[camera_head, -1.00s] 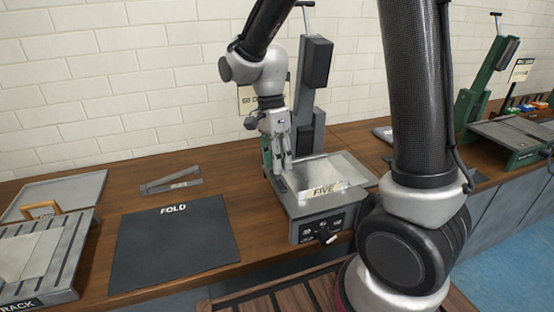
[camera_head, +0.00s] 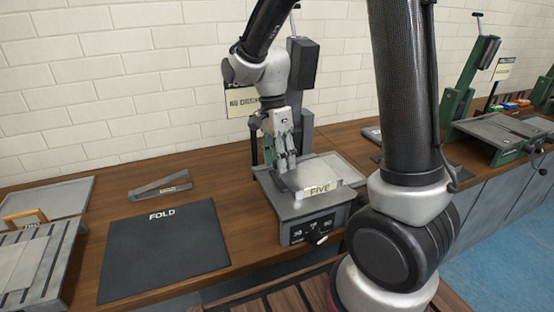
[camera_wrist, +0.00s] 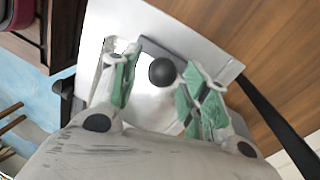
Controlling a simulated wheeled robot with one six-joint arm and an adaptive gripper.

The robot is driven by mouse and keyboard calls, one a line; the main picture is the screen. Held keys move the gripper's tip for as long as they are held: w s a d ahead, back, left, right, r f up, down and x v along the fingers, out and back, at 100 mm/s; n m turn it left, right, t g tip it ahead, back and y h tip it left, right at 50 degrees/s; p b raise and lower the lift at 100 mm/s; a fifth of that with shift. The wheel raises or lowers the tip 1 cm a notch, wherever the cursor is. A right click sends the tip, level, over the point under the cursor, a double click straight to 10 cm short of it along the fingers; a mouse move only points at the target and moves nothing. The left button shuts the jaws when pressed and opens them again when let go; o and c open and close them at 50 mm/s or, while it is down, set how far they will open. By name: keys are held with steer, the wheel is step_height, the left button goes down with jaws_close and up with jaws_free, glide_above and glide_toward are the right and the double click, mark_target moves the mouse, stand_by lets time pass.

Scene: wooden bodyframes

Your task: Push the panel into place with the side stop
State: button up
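The grey machine (camera_head: 311,229) with a tall column stands on the wooden bench, a dial on its front. A pale metal panel (camera_head: 337,168) lies on its bed, behind a label reading FIVE. My gripper (camera_head: 286,163) is low over the left part of the bed. In the wrist view my gripper (camera_wrist: 160,92) has its green-padded fingers apart, with a round black knob (camera_wrist: 162,71) showing between them. I cannot tell whether the fingers touch the knob. A shiny plate (camera_wrist: 155,25) lies beyond it. The side stop cannot be made out clearly; my gripper hides part of that side.
A dark FOLD mat (camera_head: 165,250) and a grey angled bracket (camera_head: 160,187) lie to the left. A slotted rack (camera_head: 35,265) is at the far left. A green machine (camera_head: 470,85) stands at the right. The machine's column (camera_head: 302,65) rises behind my gripper.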

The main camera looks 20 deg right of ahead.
mark_target(274, 173)
step_height(274, 173, up, 12)
steer(key=w, duration=0.2)
steer(key=shift+w+a, duration=0.15)
steer(key=shift+a, duration=0.1)
steer(key=shift+f, duration=0.1)
stand_by(0.5)
steer(key=s+d+r+n+t, duration=0.1)
steer(key=s+d+n+t, duration=0.2)
steer(key=s+d+n, duration=0.2)
steer(key=s+d+r+n+t, duration=0.1)
steer(key=s+d+n+t, duration=0.2)
steer(key=s+d+n, duration=0.3)
steer(key=s+n, duration=0.4)
steer(key=s, duration=0.3)
steer(key=shift+s+d+r+n+t, duration=0.25)
steer(key=shift+s+r+n+t, duration=0.05)
steer(key=shift+r+n, duration=0.1)
